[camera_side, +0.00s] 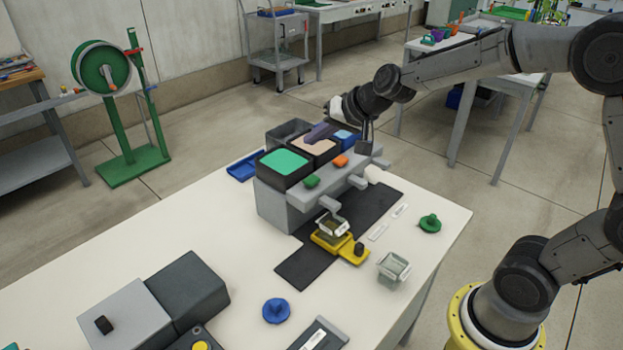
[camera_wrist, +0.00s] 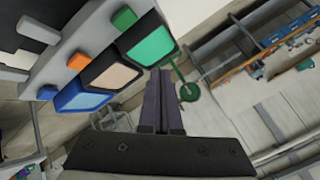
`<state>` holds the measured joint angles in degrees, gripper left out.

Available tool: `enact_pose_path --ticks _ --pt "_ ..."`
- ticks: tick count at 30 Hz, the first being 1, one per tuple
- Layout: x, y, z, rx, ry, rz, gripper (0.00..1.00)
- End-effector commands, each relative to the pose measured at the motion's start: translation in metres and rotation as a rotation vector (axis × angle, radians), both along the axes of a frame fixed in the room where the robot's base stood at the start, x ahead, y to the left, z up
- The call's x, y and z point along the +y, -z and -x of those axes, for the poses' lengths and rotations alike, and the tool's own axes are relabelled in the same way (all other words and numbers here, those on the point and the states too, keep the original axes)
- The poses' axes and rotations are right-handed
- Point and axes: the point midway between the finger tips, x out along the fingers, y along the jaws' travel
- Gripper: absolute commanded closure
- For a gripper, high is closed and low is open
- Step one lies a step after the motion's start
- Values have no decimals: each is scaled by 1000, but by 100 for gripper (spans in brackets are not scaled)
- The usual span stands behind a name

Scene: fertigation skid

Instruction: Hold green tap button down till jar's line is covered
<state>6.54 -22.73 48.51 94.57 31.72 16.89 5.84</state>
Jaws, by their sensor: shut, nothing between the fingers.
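The green tap button (camera_side: 312,181) sits on the grey dispenser's front ledge, before the green tank (camera_side: 282,161); the button also shows in the wrist view (camera_wrist: 124,18). A clear jar (camera_side: 332,226) stands on a yellow stand (camera_side: 354,254) below a grey spout (camera_side: 332,204). Its line and liquid level are too small to make out. My gripper (camera_side: 312,137) is shut and empty, above the peach tank and behind the buttons. In the wrist view its fingers (camera_wrist: 160,76) are together, apart from the green button.
An orange button (camera_wrist: 78,61) and a blue button (camera_wrist: 47,91) share the ledge. A second clear jar (camera_side: 394,266) stands on the table, with a green knob-like piece (camera_side: 430,223) and a blue one (camera_side: 276,310). Grey boxes fill the front left.

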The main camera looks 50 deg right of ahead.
Motion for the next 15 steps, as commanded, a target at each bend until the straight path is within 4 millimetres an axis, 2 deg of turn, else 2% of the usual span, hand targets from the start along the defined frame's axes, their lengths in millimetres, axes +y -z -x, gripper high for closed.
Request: enact_pose_path --ticks 6,15 --pt "0 29 0 2 2 -1 100" --pt "0 63 0 0 1 1 100"
